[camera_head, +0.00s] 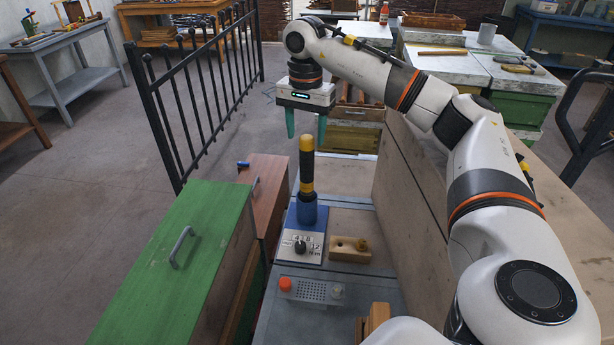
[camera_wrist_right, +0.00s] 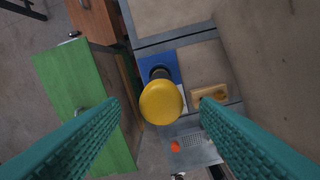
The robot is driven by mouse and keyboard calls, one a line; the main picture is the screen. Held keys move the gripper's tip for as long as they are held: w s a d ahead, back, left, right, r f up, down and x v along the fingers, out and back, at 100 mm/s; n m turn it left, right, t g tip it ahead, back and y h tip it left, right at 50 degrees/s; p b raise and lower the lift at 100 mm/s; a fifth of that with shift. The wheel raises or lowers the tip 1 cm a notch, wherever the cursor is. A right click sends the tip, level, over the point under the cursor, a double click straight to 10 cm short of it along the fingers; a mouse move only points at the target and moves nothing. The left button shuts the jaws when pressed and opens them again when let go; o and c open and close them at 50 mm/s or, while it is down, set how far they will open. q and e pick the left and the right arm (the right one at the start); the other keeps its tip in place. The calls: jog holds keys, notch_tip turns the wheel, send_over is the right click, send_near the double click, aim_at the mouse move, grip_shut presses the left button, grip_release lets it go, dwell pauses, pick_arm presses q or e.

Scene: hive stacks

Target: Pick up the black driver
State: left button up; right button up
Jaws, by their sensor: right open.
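The black driver (camera_head: 306,178) stands upright in a blue holder (camera_head: 306,212) on the grey bench top, with a yellow cap and a yellow band around its black body. My left gripper is not in view.
A panel with a dial (camera_head: 301,246), a wooden block (camera_head: 349,250) and a grey box with an orange button (camera_head: 286,284) sit in front of the holder. A green box (camera_head: 170,255) stands left; a tall wooden board (camera_head: 405,200) rises right.

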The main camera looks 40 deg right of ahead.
aim_at(307, 149)
jog(key=f+p, duration=0.1)
jog(key=f, duration=0.4)
jog(key=shift+d+f, duration=0.15)
jog(key=shift+d, duration=0.05)
jog(key=c, duration=1.2)
